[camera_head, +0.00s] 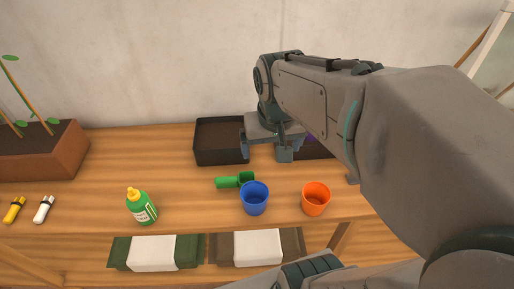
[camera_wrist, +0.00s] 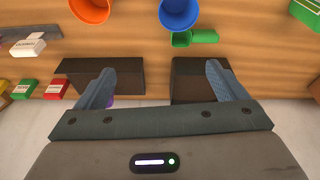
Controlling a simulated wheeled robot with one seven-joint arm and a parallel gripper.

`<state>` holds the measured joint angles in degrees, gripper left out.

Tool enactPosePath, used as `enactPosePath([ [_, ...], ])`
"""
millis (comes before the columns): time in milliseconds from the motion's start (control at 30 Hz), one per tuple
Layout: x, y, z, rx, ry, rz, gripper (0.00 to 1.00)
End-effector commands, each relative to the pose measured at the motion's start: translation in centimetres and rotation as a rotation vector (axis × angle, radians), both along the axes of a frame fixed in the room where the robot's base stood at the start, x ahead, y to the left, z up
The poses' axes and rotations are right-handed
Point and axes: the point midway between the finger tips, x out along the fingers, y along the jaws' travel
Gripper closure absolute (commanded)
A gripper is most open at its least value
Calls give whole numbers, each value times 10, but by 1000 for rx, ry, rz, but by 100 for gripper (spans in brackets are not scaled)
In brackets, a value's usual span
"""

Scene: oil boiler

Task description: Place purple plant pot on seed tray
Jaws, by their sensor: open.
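The purple plant pot shows only as a small purple patch (camera_head: 310,137) right of my gripper, by the right dark tray; a purple sliver (camera_wrist: 109,102) also shows beside the left finger in the wrist view. The rest of it is hidden. Two dark trays stand at the back of the bench: the left one (camera_head: 221,155) holds brown soil, the right one (camera_head: 321,153) is mostly hidden by my arm. My gripper (camera_head: 264,147) is open and empty above the trays; its fingers spread apart in the wrist view (camera_wrist: 160,72).
A blue pot (camera_head: 255,200), an orange pot (camera_head: 316,200) and a green scoop (camera_head: 228,182) sit in front of the trays. A green bottle (camera_head: 142,208) stands further left, near a brown planter (camera_head: 45,158). Small packets (camera_wrist: 27,47) lie left in the wrist view.

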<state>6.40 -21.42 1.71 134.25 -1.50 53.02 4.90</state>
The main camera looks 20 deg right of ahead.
Motion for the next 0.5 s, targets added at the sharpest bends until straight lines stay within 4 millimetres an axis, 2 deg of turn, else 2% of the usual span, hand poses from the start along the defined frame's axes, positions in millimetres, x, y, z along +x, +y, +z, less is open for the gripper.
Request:
enactPosePath([
  [33, -14, 8, -3, 3, -11, 40, 8],
  [100, -29, 15, -8, 5, -20, 86, 8],
  [200, -44, 23, -14, 7, -28, 133, 8],
  [333, -54, 28, -18, 9, -33, 163, 8],
  [500, -55, 28, -19, 10, -34, 167, 8],
])
